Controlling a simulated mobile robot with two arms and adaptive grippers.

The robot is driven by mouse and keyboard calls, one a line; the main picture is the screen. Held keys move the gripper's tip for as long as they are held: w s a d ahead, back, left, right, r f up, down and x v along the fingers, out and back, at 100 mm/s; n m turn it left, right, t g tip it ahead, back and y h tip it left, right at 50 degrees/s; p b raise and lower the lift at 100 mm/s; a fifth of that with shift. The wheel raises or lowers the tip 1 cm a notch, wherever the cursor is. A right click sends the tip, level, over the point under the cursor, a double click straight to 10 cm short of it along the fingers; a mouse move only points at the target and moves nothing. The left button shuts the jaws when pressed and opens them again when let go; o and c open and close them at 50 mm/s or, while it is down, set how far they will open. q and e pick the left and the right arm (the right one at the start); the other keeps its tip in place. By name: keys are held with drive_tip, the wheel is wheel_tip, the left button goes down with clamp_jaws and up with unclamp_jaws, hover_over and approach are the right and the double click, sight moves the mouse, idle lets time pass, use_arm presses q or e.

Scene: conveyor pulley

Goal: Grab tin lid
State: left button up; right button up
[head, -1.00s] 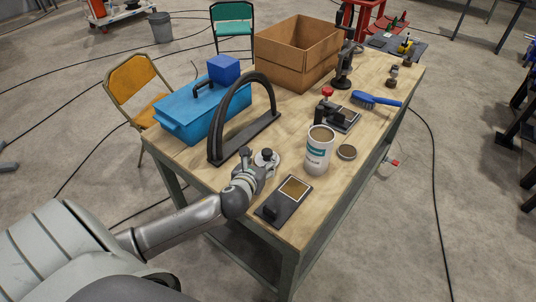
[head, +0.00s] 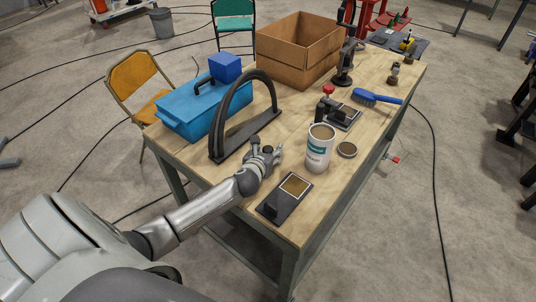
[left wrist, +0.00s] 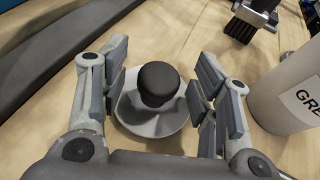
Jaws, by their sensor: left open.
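The tin lid, a grey disc (left wrist: 172,121) with a black knob on top, lies flat on the table in the left wrist view. My left gripper (left wrist: 162,72) is open, with its fingers on either side of the knob and apart from it. In the head view, my left gripper (head: 265,156) is low over the table and hides most of the lid. The white tin (head: 319,148) with a label stands upright to its right and also shows at the right of the left wrist view (left wrist: 290,93). My right gripper is not in view.
A black arch-shaped part (head: 243,138) stands close to the left of the gripper, beside a blue toolbox (head: 200,112). A dark plate with a tan square (head: 284,197) lies nearer me.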

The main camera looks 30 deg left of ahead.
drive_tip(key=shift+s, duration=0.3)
use_arm(q)
drive_tip(key=shift+c, duration=0.6)
drive_tip(key=c, duration=1)
drive_tip(key=shift+r, duration=0.15)
